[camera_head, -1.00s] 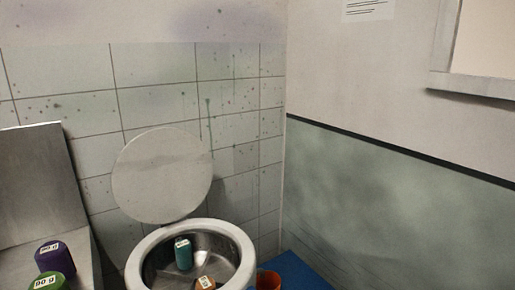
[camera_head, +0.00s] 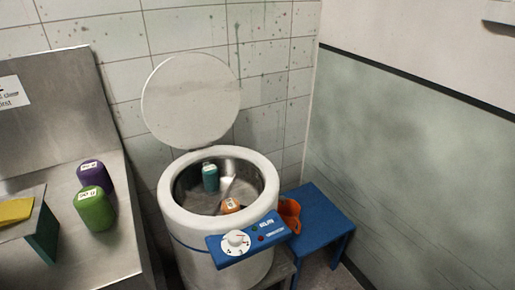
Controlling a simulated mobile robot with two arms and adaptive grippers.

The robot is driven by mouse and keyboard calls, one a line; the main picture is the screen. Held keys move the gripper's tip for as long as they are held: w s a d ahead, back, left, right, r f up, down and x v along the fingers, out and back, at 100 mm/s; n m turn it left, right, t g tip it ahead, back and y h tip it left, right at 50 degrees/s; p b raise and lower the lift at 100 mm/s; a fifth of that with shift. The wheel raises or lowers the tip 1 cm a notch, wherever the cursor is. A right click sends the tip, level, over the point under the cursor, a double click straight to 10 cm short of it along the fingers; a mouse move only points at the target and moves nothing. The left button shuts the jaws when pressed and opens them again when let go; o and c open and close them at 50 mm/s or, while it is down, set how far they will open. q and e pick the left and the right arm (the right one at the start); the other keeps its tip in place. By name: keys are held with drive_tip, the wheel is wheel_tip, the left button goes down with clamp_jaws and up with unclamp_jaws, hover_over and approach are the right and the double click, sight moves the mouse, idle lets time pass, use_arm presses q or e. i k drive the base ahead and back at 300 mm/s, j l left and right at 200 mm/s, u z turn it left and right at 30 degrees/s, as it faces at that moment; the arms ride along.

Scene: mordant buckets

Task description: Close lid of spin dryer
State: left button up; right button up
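The spin dryer (camera_head: 187,228) is a white round drum with a blue control panel (camera_head: 246,240) on its front, which has a white dial. Its round grey-white lid (camera_head: 191,98) stands open, tilted up at the back near the tiled wall. Inside the metal drum are a teal container (camera_head: 210,178) and an orange container (camera_head: 231,205). Neither of my grippers is in view.
A blue stool (camera_head: 325,217) with an orange object (camera_head: 289,214) stands right of the dryer.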

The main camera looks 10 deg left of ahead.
sight(191, 100)
drive_tip(key=i+l, duration=0.5)
drive_tip(key=l, duration=0.2)
drive_tip(key=i+l+u, duration=0.1)
drive_tip(key=i+l, duration=0.15)
drive_tip(key=l, duration=0.15)
